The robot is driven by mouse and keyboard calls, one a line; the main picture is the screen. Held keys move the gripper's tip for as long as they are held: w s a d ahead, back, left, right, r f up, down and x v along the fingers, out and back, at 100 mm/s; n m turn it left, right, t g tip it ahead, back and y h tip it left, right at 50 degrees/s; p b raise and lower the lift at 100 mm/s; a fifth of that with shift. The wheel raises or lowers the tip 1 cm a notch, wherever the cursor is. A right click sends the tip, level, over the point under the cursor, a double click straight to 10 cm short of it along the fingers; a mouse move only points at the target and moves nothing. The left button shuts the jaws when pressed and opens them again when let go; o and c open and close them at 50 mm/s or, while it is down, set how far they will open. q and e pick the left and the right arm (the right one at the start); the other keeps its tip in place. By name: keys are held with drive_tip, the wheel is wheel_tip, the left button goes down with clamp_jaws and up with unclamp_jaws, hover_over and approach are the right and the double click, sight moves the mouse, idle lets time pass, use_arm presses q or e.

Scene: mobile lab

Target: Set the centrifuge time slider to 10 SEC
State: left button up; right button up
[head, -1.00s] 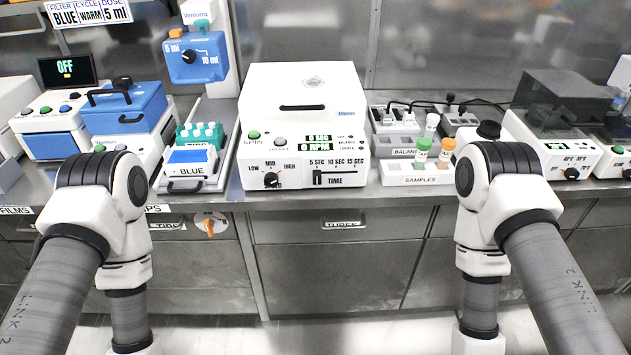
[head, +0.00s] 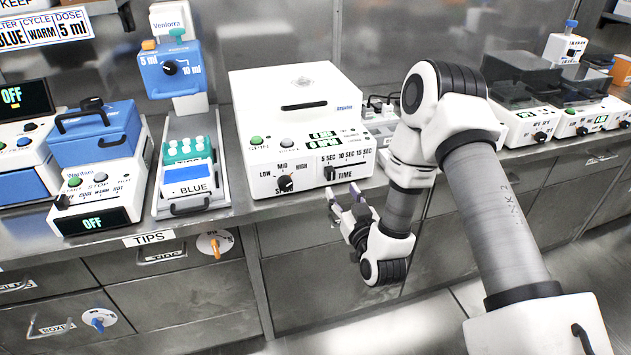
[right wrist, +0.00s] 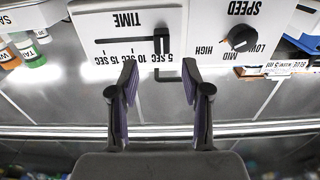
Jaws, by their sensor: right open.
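The white centrifuge (head: 295,110) stands on the bench in the head view. Its TIME slider has a black handle (head: 330,173) at the left end of its slot, below the 5 SEC mark. In the right wrist view the panel is upside down, and the slider handle (right wrist: 162,42) is near the 5 SEC label. My right gripper (head: 344,196) is open and empty, just in front of and below the slider. In the wrist view its fingertips (right wrist: 159,78) are spread to either side of the handle's line, with no clear contact. My left gripper is out of view.
A black SPEED knob (head: 285,184) sits left of the slider, with a green SPIN button (head: 256,141) above it. A blue dispenser (head: 170,68) and a tip rack (head: 187,150) are further left. Drawers lie below the bench edge.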

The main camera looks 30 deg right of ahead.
sight(332, 176)
drive_tip(key=x, duration=0.7)
drive_tip(key=shift+a+p, duration=0.25)
drive_tip(key=shift+p, duration=0.1)
drive_tip(key=shift+w+d, duration=0.15)
drive_tip(key=shift+d, duration=0.1)
drive_tip(key=shift+a, duration=0.1)
clamp_jaws()
